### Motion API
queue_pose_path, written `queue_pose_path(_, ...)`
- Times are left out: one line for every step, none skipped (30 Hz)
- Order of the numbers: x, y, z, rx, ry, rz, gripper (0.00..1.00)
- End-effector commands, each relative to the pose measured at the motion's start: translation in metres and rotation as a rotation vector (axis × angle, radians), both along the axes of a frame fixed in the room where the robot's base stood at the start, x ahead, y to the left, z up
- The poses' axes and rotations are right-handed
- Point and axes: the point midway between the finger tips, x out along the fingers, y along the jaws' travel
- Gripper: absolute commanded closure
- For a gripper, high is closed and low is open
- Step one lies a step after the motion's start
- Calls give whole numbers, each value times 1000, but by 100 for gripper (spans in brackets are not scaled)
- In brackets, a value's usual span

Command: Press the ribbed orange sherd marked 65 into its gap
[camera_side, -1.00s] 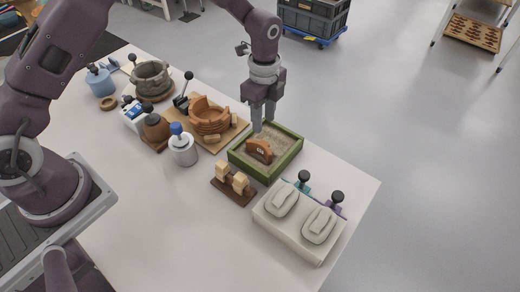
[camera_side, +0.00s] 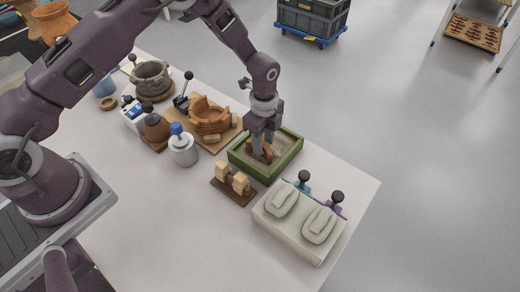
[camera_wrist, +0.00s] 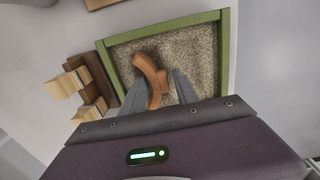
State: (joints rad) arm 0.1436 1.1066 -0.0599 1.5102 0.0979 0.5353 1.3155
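The orange sherd (camera_side: 267,157) stands in a green-rimmed sand tray (camera_side: 238,163); my gripper hides part of it in the side view, and its number cannot be read now. In the wrist view the sherd (camera_wrist: 151,78) is a curved orange piece lying between my two fingers. My gripper (camera_wrist: 160,80) is open around it, with sand showing between the sherd and the right finger. In the side view my gripper (camera_side: 260,150) reaches down into the tray. The ribbed orange vessel (camera_side: 209,118) with a broken upper edge stands on a wooden board (camera_side: 184,123), left of the tray.
A dark wooden stand with pale blocks (camera_side: 232,187) is in front of the tray. A pale base with two shoe-shaped pads (camera_side: 300,222) stands at right.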

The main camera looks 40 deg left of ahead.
Motion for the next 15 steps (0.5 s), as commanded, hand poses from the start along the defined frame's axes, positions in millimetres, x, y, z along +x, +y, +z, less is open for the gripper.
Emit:
queue_pose_path(0,0,0,0,0,0,74)
queue_pose_path(0,0,0,0,0,0,80)
queue_pose_path(0,0,0,0,0,0,88)
queue_pose_path(0,0,0,0,0,0,94)
queue_pose_path(0,0,0,0,0,0,100)
queue_pose_path(0,0,0,0,0,0,100)
queue_pose_path(0,0,0,0,0,0,100)
queue_pose_path(0,0,1,0,0,0,100)
queue_pose_path(0,0,2,0,0,0,100)
queue_pose_path(0,0,4,0,0,0,100)
queue_pose_path(0,0,6,0,-1,0,100)
queue_pose_path(0,0,9,0,-1,0,100)
queue_pose_path(1,0,12,0,-2,0,100)
queue_pose_path(1,0,14,0,-2,0,100)
queue_pose_path(0,0,17,0,-1,0,100)
